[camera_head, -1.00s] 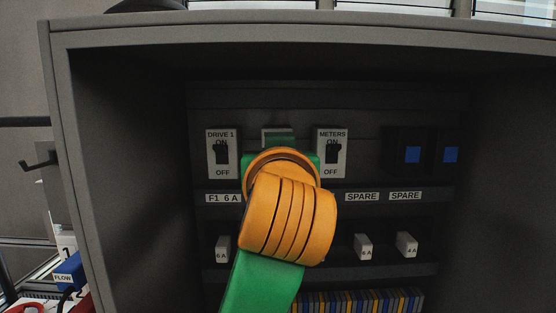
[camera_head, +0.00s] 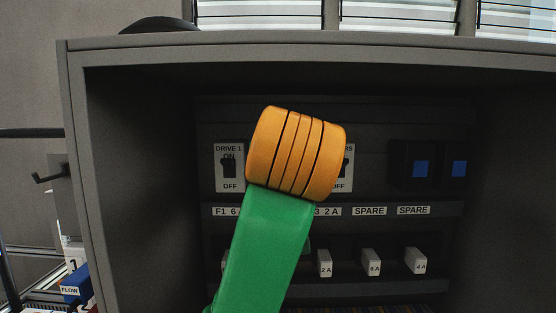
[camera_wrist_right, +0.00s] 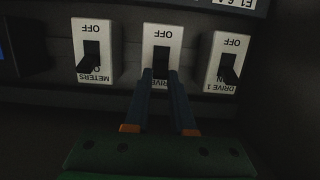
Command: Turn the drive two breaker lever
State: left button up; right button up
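The drive two breaker (camera_wrist_right: 161,38) is the middle of three white switches in the right wrist view, which shows the panel upside down. Its black lever (camera_wrist_right: 162,58) is partly hidden by my right gripper (camera_wrist_right: 160,74), whose two dark fingers reach to it, one on each side. I cannot tell whether they press on it or just flank it. The lever's position is unclear. In the head view my orange wrist covers this breaker and my right gripper. My left gripper is in neither view.
The drive one breaker (camera_head: 229,168) is close on the left in the head view. The meters breaker (camera_wrist_right: 93,50) is on the other side, partly covered in the head view. The grey cabinet (camera_head: 140,180) walls enclose the panel. Fuse blocks (camera_head: 373,262) sit below.

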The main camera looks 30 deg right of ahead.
jog(key=o, duration=0.4)
jog(key=shift+w, duration=0.1)
jog(key=b+v, duration=0.6)
jog(key=v, duration=0.1)
